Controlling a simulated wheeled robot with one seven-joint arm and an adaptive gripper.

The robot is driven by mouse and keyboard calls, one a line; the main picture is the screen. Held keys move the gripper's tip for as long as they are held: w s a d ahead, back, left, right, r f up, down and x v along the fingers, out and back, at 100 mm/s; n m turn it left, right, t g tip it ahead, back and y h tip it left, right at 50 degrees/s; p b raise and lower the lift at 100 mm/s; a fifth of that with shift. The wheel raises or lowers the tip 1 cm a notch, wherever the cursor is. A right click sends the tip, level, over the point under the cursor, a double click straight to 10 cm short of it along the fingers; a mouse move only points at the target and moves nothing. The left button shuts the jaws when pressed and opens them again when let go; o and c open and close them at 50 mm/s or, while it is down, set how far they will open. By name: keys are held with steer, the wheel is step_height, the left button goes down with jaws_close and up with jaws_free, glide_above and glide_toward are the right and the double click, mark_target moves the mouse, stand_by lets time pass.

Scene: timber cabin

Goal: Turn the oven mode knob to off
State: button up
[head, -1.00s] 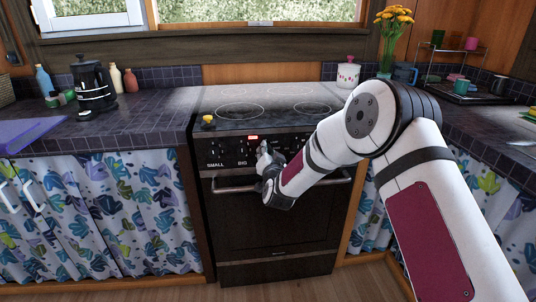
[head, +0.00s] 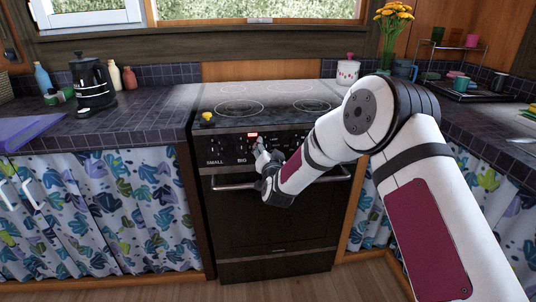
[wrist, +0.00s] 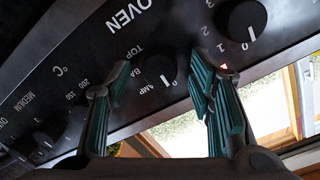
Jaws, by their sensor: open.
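The oven mode knob (wrist: 161,68) is a dark round knob on the black panel in the wrist view, below the word OVEN and beside labels reading TOP and AMP, partly covered. A small pale mark shows at its lower right edge; its exact setting is unclear. My gripper (wrist: 160,82) is open, with one teal-padded finger on either side of the knob in the picture. I cannot tell whether either finger touches it. In the head view my gripper (head: 262,155) is at the front panel of the oven (head: 270,230), and it hides the knob there.
Another knob (wrist: 245,20) with numbers 0 to 3 sits close to the right finger. The oven handle (head: 234,187) runs below my gripper. A yellow object (head: 207,117) sits at the cooktop's front left corner.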

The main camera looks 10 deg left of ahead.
steer(key=f+v, duration=0.1)
steer(key=v, duration=1)
steer(key=shift+s+d+r, duration=0.2)
steer(key=shift+s+r, duration=0.2)
steer(key=shift+r, duration=0.15)
steer(key=s+d+r+n+g+h, duration=0.2)
steer(key=s+d+r+n+g, duration=0.2)
steer(key=s+d+r+g, duration=0.75)
steer(key=s+d+g+h, duration=0.1)
steer(key=s+d, duration=0.5)
steer(key=s, duration=0.6)
steer(key=s+d+g+h, duration=0.15)
steer(key=s+d, duration=0.35)
steer(key=s, duration=0.8)
steer(key=s+d+g, duration=0.2)
steer(key=s+d, duration=0.4)
steer(key=s, duration=0.6)
step_height(320, 180, up, 20)
steer(key=t+p, duration=0.3)
steer(key=p, duration=1.5)
steer(key=shift+a+t, duration=0.3)
steer(key=shift+w, duration=0.1)
